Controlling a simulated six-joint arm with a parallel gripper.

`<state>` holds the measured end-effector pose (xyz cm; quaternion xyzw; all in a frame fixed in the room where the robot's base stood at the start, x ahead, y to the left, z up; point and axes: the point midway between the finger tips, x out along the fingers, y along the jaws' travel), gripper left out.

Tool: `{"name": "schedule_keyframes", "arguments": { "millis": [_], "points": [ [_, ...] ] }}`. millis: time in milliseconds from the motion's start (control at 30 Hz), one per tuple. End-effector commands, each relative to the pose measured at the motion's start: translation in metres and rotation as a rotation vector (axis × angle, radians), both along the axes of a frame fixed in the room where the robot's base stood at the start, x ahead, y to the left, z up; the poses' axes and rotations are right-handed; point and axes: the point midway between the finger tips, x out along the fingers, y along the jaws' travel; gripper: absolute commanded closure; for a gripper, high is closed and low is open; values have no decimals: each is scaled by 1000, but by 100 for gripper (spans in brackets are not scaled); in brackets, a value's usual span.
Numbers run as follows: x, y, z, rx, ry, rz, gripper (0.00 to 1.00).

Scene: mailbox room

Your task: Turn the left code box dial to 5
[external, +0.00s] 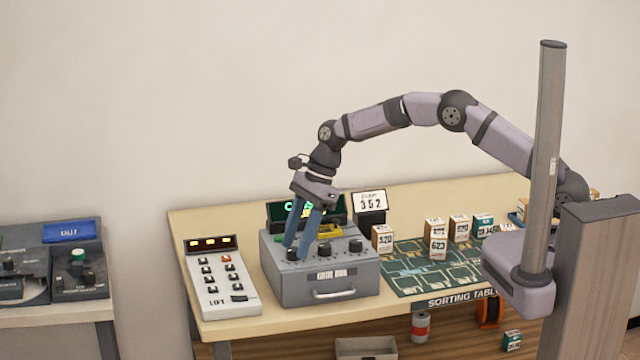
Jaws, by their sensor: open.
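The grey code box (316,286) stands on the table with a row of dark dials on its sloped top and a handle in front. The left dial (292,254) is largely hidden by my fingers, and its setting cannot be read. The middle dial (324,249) and right dial (356,245) are in the clear. My gripper (296,253) points down with its two blue fingers open, one to each side of the left dial, as far as this view tells. Contact cannot be told. A dark display (334,208) with green characters stands behind, partly covered by my gripper.
A card reading 352 (370,202) stands behind the box. A keypad panel (221,284) lies to the left. Several small numbered boxes (438,247) stand on the green sorting mat (405,278) to the right. A yellow piece (328,231) lies on the code box.

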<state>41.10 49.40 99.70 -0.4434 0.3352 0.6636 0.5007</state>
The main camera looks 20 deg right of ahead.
Motion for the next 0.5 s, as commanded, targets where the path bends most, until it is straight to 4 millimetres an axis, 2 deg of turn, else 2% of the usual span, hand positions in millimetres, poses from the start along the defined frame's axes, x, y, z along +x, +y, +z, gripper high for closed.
{"name": "schedule_keyframes", "arguments": {
  "millis": [400, 433, 500],
  "points": [
    [-1, 4, -8, 1, -1, 1, 56],
    [-1, 4, -8, 1, -1, 1, 61],
    [-1, 3, -8, 1, -1, 1, 78]
  ]
}}
